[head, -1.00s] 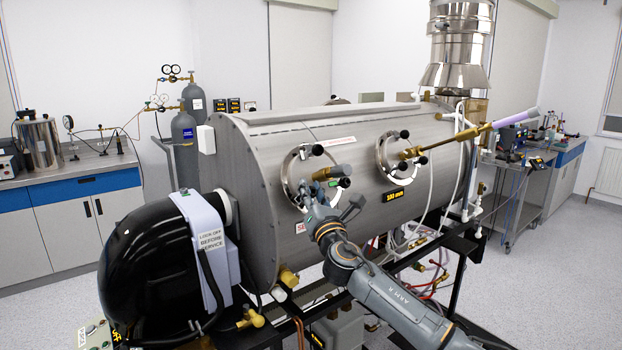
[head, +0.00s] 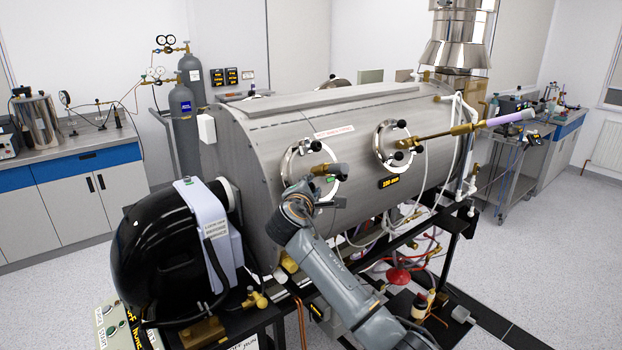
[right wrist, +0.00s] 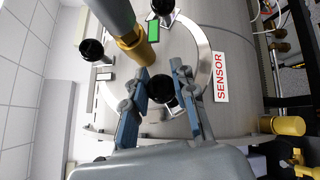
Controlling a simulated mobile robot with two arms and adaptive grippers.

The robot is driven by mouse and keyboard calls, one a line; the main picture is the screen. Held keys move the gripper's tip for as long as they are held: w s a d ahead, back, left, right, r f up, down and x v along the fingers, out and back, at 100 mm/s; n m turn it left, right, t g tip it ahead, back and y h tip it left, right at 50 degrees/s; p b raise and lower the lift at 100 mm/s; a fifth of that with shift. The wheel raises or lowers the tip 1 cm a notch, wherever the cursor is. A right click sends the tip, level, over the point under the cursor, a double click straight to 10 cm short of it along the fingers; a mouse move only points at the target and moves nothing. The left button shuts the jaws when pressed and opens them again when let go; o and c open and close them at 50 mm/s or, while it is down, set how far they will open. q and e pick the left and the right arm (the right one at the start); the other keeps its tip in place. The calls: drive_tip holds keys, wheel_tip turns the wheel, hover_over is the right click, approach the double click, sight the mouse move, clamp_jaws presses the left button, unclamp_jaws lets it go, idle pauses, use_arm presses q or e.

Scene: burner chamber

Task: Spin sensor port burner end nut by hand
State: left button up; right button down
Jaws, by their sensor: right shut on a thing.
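The sensor port (head: 334,186) is the nearer round steel flange on the side of the steel chamber (head: 255,205). In the right wrist view the flange (right wrist: 205,70) has black knob-like nuts around it, beside a red SENSOR label (right wrist: 219,77). My right gripper (right wrist: 160,74) has its fingers on both sides of the lower black end nut (right wrist: 162,92) and is shut on it. In the head view my right wrist (head: 298,205) covers the lower part of the port and hides the fingertips. My left gripper is not in view.
A brass and grey fitting (head: 330,168) sticks out from the port, close to my gripper; it also shows in the right wrist view (right wrist: 137,45). The second port (head: 394,146) carries a long brass burner (head: 455,131). A black blower (head: 165,250) stands left.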

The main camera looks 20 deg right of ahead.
drive_tip(key=shift+m+g+p, duration=0.65)
drive_tip(key=shift+m+g, duration=0.05)
drive_tip(key=shift+m, duration=0.1)
drive_tip(key=shift+f, duration=0.1)
drive_tip(key=c, duration=1.3)
unclamp_jaws()
drive_tip(key=shift+d, duration=0.1)
drive_tip(key=shift+c, duration=0.2)
drive_tip(key=v, duration=1.2)
